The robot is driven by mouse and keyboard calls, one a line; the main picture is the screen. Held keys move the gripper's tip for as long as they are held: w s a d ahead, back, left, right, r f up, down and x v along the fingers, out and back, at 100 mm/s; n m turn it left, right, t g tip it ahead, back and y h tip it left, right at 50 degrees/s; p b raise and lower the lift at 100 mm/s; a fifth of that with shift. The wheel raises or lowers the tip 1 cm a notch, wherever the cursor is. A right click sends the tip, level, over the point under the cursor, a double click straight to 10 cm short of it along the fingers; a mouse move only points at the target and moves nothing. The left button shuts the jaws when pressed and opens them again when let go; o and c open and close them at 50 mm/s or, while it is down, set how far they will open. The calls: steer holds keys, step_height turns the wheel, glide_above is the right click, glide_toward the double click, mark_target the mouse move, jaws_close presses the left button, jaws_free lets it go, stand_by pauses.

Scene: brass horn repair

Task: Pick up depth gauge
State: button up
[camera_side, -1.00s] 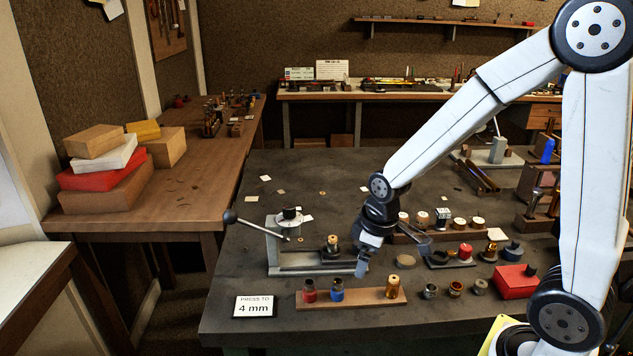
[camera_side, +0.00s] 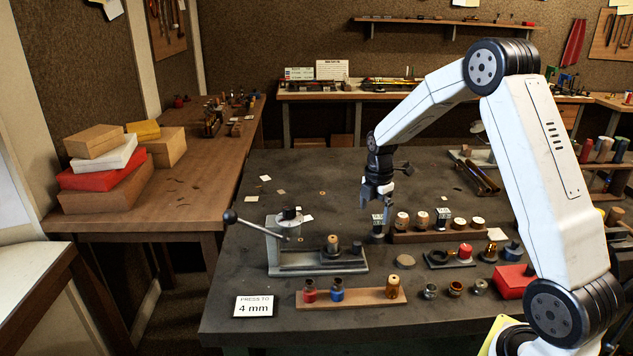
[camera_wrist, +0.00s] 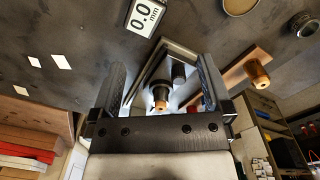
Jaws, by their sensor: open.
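The depth gauge (camera_wrist: 143,17) shows a white display reading "0.0 mm" at the top of the wrist view. In the side view, a small upright thing with a pale patterned face, which looks like the gauge (camera_side: 377,221), stands on the dark table just below my gripper (camera_side: 378,203). My gripper, also in the wrist view (camera_wrist: 162,72), is open with nothing held. Its two dark fingers are wide apart, and the gauge lies beyond their tips. The exact gap to the gauge cannot be told.
A lever press (camera_side: 318,262) with a brass-topped piece stands left of the gripper. A wooden board (camera_side: 350,299) with red, blue and brass parts lies in front. A wooden rack (camera_side: 440,237) with several round-topped parts and a patterned block is close on the right.

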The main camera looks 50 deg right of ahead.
mark_target(377, 227)
steer(key=shift+w+d+f+n, duration=0.15)
steer(key=shift+d+n, duration=0.35)
steer(key=shift+d, duration=0.35)
steer(key=shift+w+d+f+n, duration=0.15)
steer(key=shift+d+n, duration=0.35)
steer(key=shift+d, duration=0.35)
steer(key=shift+f, duration=1.3)
steer(key=shift+s, duration=0.1)
steer(key=shift+f, duration=2.65)
steer(key=shift+r, duration=0.1)
jaws_close()
steer(key=shift+r, duration=0.15)
